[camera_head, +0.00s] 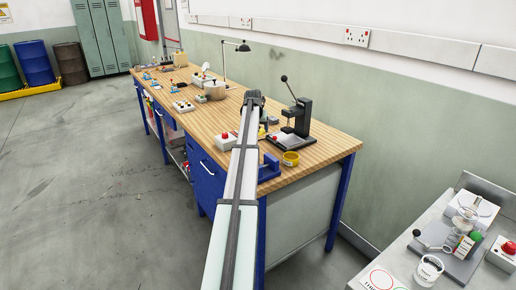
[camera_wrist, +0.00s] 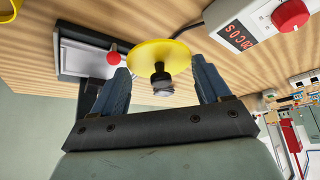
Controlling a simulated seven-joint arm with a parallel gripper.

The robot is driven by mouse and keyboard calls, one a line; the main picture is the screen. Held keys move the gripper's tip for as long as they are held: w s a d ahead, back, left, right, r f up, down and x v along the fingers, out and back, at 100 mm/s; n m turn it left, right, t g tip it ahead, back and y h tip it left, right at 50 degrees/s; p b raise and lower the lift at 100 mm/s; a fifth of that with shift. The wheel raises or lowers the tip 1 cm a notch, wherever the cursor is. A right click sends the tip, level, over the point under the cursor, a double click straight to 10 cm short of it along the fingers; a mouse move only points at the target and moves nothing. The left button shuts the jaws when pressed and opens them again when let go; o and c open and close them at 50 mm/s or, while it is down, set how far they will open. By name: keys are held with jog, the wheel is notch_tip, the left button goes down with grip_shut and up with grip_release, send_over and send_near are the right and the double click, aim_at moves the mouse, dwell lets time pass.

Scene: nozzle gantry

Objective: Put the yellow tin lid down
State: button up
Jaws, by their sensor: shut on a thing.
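The yellow tin lid (camera_wrist: 150,54) is a round disc with a dark knob on it, seen between my fingers in the wrist view. My gripper (camera_wrist: 161,72) is shut on the lid, with one blue finger on each side. I cannot tell whether the lid touches the wooden bench (camera_wrist: 228,92). In the head view my arm hides most of the gripper, and a small yellow patch (camera_head: 261,132) beside it looks like the lid. A yellow round tin (camera_head: 291,158) stands near the bench's right front corner; a yellow edge shows at the wrist view's top left corner.
A black lever press (camera_head: 299,118) stands right of my arm. A white box with a red knob (camera_head: 226,141) is left of it, and a blue holder (camera_head: 269,167) sits at the front edge. Bare wood lies right of the press. A grey side table (camera_head: 398,262) stands apart.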

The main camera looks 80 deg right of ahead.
notch_tip(320, 180, down, 9)
jog(key=shift+f, duration=0.1)
dwell(0.4)
jog(key=shift+f, duration=0.15)
jog(key=o, duration=1)
jog(key=v, duration=1.2)
jog(key=shift+r, duration=0.2)
